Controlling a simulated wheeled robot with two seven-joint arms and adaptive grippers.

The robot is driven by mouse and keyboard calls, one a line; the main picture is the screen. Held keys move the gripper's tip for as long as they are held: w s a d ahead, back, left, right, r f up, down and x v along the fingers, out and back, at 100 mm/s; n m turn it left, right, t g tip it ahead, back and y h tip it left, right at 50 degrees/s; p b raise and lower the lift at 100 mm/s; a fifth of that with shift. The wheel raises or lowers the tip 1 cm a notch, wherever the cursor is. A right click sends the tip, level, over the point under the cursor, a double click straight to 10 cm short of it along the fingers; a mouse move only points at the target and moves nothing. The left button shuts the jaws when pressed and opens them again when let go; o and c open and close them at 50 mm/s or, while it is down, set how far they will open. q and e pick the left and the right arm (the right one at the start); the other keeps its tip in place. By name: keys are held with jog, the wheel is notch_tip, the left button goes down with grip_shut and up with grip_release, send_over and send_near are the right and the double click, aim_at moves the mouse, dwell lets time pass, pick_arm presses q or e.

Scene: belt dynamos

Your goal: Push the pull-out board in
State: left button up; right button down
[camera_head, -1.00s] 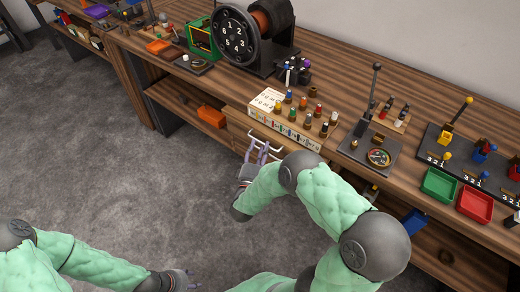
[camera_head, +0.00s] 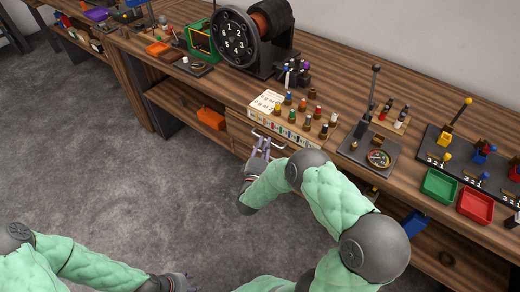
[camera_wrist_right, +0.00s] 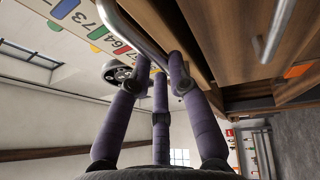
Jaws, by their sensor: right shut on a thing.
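The pull-out board has a pale metal handle (camera_head: 270,136) at its front, below the white numbered strip on the bench. The board itself is mostly hidden by the strip and my arm. My right gripper (camera_head: 261,149) is at the handle, its purple fingers closed on it. The right wrist view shows the fingers (camera_wrist_right: 162,75) around the silver handle bar (camera_wrist_right: 137,38), close to a wooden edge (camera_wrist_right: 190,50). My left gripper (camera_head: 188,280) hangs low over the floor, away from the bench; its opening is unclear.
The numbered strip (camera_head: 266,104) carries several coloured pegs. A black dial machine (camera_head: 236,38) stands behind it, and a lever base with a gauge (camera_head: 365,152) to the right. An orange bin (camera_head: 211,118) sits on the lower shelf. The grey floor (camera_head: 120,180) is clear.

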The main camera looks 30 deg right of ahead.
jog(key=shift+w+d, duration=0.2)
jog(key=shift+d, duration=0.3)
jog(key=shift+w+d, duration=0.15)
jog(key=shift+d, duration=0.3)
jog(key=shift+r, duration=0.1)
jog(key=c, duration=1.3)
grip_release()
jog(key=shift+o, duration=0.8)
jog(key=shift+w+d, duration=0.1)
jog(key=shift+d, duration=0.05)
jog(key=v, duration=1.2)
